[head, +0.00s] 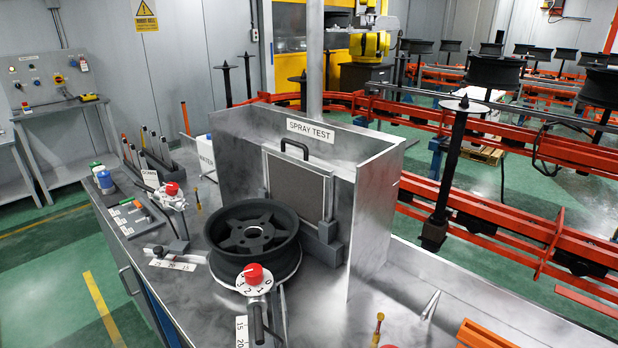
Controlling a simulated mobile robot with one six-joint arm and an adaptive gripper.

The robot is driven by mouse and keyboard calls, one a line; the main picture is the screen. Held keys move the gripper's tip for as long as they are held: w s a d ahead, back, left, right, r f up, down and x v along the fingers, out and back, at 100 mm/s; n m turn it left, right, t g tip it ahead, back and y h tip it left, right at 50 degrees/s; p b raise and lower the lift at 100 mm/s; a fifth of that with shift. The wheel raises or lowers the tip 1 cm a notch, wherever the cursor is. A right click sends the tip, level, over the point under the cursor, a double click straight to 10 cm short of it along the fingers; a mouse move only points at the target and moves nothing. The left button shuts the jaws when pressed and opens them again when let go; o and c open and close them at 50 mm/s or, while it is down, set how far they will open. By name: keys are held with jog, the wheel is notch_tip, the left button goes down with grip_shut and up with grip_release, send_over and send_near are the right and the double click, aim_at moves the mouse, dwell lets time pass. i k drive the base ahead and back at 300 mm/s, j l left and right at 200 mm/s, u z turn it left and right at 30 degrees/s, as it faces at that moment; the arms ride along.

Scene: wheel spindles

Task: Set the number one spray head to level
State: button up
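Two spray heads with red knobs show in the head view. The nearer spray head (255,277) stands at the front rim of a dark wheel (251,235); its white dial carries numerals, and a dark rod points toward the camera below it. The farther spray head (172,190) stands at the left of the bench, with a similar dial and a dark rod slanting down. I cannot tell which is number one, nor read either tilt exactly. My gripper is not in view.
The metal bench (330,318) carries a walled booth (230,172) labelled SPRAY TEST behind the wheel, with a handled grey panel (296,185). Red conveyor rails (480,225) run behind.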

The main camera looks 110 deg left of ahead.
aim_at(176, 202)
jog(key=u, duration=4.25)
jog(key=i+j+z, duration=0.4)
jog(key=i+j, duration=0.4)
jog(key=i, duration=0.1)
